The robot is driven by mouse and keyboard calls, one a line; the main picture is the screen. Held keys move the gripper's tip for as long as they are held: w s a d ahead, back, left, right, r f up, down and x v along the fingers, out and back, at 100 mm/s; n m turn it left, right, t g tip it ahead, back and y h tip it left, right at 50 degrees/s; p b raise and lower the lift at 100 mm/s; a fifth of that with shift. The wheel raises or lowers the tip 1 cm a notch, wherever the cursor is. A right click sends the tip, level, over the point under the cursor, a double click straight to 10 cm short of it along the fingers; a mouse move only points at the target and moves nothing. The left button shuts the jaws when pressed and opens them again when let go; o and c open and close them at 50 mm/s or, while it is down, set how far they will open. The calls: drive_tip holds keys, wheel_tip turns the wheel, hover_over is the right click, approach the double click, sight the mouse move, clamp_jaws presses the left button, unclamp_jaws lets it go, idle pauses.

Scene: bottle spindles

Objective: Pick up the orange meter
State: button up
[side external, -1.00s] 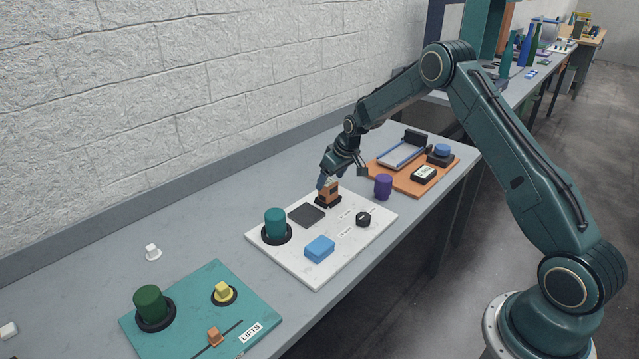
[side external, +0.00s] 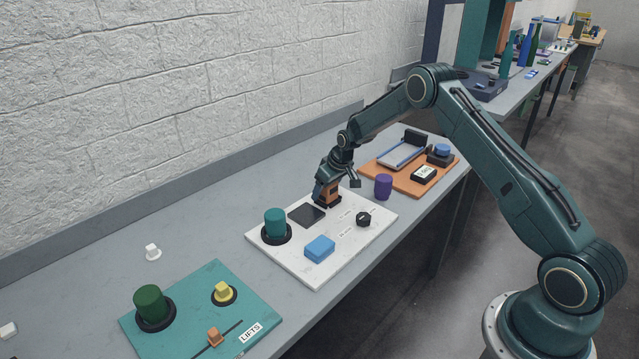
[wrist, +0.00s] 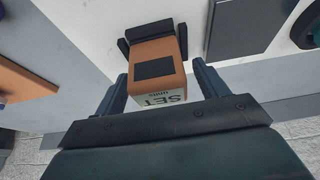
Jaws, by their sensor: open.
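The orange meter (side external: 333,196) stands in a black holder (side external: 327,204) at the back corner of the white board, partly hidden by my gripper in the side view. In the wrist view my gripper (wrist: 158,88) is open, with one finger on each side of the meter's near end. A gap shows beside each finger.
The white board (side external: 290,258) also carries a teal cylinder (side external: 275,222), a dark square pad (side external: 306,215), a blue block (side external: 319,248) and a black knob (side external: 363,218). A purple cylinder (side external: 383,186) stands right of the meter, near an orange board (side external: 404,184).

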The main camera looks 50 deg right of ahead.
drive_tip(key=shift+c, duration=0.4)
drive_tip(key=c, duration=1.1)
drive_tip(key=shift+o, duration=0.2)
drive_tip(key=shift+r, duration=0.15)
wheel_tip(320, 180, up, 20)
